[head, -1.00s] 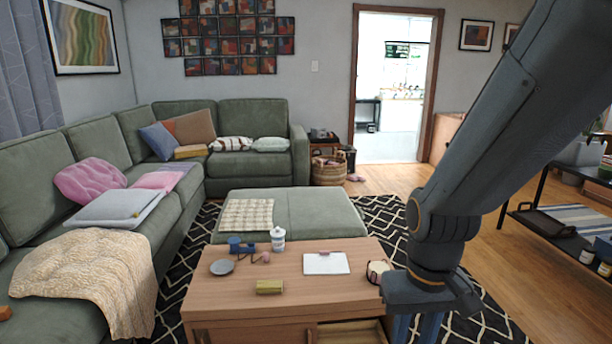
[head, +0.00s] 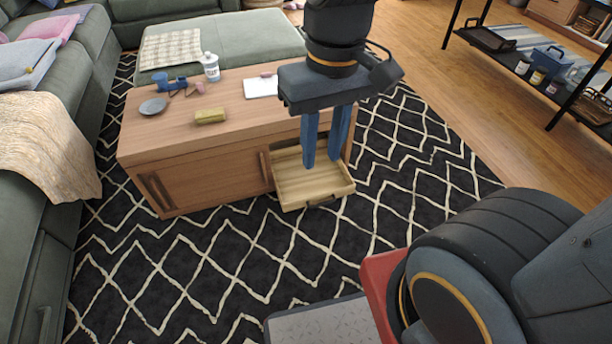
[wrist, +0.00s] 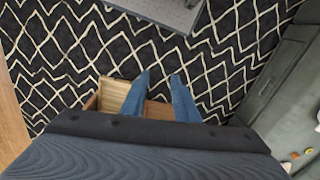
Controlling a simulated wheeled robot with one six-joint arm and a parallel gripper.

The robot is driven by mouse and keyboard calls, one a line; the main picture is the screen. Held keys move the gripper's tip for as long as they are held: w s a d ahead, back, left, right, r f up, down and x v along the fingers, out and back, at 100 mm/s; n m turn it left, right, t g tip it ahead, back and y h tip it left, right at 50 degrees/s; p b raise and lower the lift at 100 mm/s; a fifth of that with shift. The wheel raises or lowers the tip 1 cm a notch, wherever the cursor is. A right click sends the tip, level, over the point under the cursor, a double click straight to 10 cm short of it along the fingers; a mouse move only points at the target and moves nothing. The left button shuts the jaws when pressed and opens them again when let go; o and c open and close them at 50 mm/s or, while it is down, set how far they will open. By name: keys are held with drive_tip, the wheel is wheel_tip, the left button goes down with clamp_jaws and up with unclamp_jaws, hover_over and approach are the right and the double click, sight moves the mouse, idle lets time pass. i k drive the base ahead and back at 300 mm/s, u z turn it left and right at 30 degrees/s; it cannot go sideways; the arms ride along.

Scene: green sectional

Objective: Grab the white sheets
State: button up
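The white sheets (head: 262,87) lie flat on the wooden coffee table's top, with a small pink thing on their far edge. My gripper's dark body hides their right part in the head view. My gripper (head: 325,165) points down with its two blue fingers apart and nothing visible between them. The fingers appear over or in front of the open drawer, lower in the picture than the sheets and to their right. In the wrist view my gripper (wrist: 159,76) also shows open, above the rug and the drawer; the sheets are not seen there.
The coffee table (head: 190,165) has its drawer (head: 290,192) pulled out. A yellow-green block (head: 210,116), grey dish (head: 152,106), white jar (head: 210,67) and blue cup (head: 160,82) stand on top. A green ottoman (head: 225,40) adjoins behind. The patterned rug (head: 230,250) in front is clear.

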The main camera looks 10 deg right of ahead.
sight(265, 86)
drive_tip(key=u, duration=0.1)
drive_tip(key=i, duration=1.3)
drive_tip(key=u, duration=0.1)
